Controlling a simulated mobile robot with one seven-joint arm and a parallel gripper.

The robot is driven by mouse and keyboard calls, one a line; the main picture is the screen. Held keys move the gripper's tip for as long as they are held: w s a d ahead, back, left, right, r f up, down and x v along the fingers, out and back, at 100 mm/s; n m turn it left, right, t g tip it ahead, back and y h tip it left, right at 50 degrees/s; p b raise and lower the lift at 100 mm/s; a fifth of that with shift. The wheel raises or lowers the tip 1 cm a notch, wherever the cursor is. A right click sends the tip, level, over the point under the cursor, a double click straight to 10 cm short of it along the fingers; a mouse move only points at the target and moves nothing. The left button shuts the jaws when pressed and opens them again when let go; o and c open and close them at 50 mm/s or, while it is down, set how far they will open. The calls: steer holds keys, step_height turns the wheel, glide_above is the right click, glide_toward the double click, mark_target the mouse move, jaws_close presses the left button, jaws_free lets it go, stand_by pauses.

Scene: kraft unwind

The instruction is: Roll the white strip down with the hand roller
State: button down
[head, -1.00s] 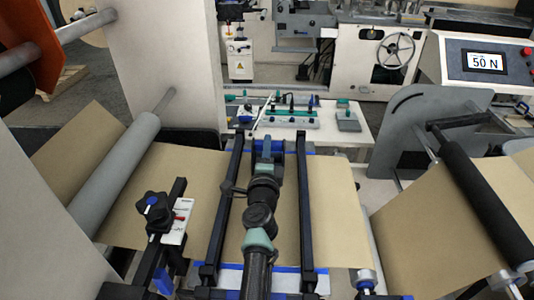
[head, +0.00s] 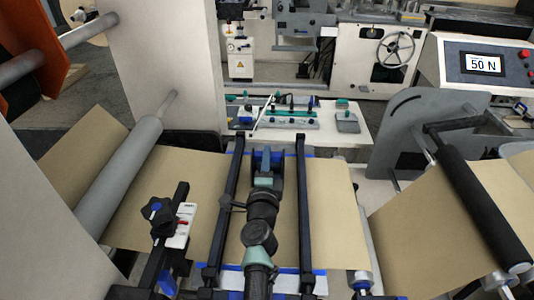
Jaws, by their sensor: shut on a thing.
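My gripper (head: 267,156) is over the far part of the brown paper web (head: 338,200), between two black rails (head: 305,215). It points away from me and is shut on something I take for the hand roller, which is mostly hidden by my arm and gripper. A white area with blue edges (head: 312,284) shows at the near edge of the web between the rails; I cannot tell whether it is part of the white strip. The middle of the web between the rails is largely covered by my arm, so the strip there is hidden.
A bench with small green and black tools (head: 290,115) stands beyond the web. A grey roller (head: 125,170) is at left, a black roller (head: 475,195) at right. A black knob (head: 160,215) sits left of the rails. A display (head: 483,63) reads 50 N.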

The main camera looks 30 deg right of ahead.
steer(key=shift+s+a+f, duration=0.15)
steer(key=shift+s+a+p, duration=0.4)
steer(key=shift+s+p, duration=0.15)
steer(key=shift+p, duration=0.1)
steer(key=shift+s, duration=0.1)
steer(key=shift+s+a+p, duration=0.4)
steer(key=shift+s+p, duration=0.1)
steer(key=shift+p, duration=0.1)
step_height(320, 180, up, 2)
steer(key=shift+w+r+p, duration=0.15)
steer(key=shift+r+p, duration=0.1)
steer(key=shift+p, duration=0.9)
steer(key=shift+r+p, duration=2.4)
steer(key=shift+r, duration=0.1)
